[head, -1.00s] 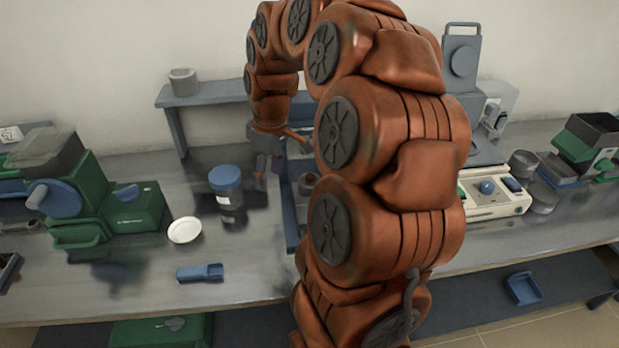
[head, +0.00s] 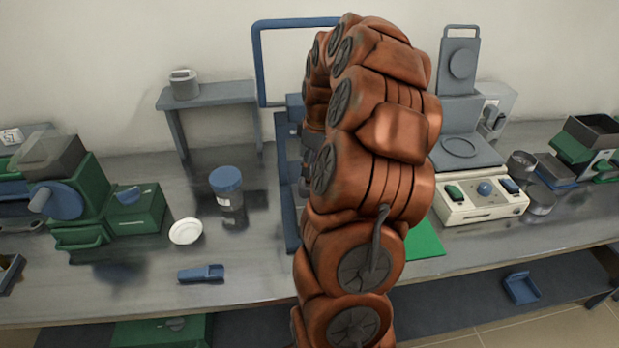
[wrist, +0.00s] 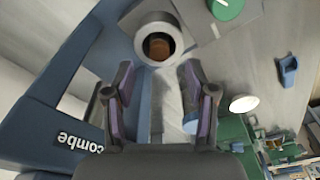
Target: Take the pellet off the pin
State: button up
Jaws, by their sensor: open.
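My gripper (wrist: 156,78) is open and empty in the wrist view, with its two dark, purple-lined fingers spread apart. Just beyond the fingertips is a grey ring-shaped part (wrist: 139,43) with a brown round face (wrist: 158,46) inside it. I cannot tell whether this brown face is the pellet, and no pin shows clearly. A blue press frame with lettering (wrist: 38,118) stands at the left of the wrist view. In the head view the blue frame (head: 289,190) is partly hidden by my arm, which also hides my gripper.
A blue-lidded jar (head: 228,195), a white dish (head: 186,231) and a blue scoop (head: 201,274) stand left of the frame. A small grey bench (head: 215,95) is behind. A green mat (head: 424,240) and a cream instrument (head: 484,205) are at right. The front left bench is largely clear.

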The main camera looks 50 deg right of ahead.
jog(key=f+p, duration=0.1)
jog(key=f, duration=0.3)
jog(key=shift+w, duration=0.2)
jog(key=c, duration=0.8)
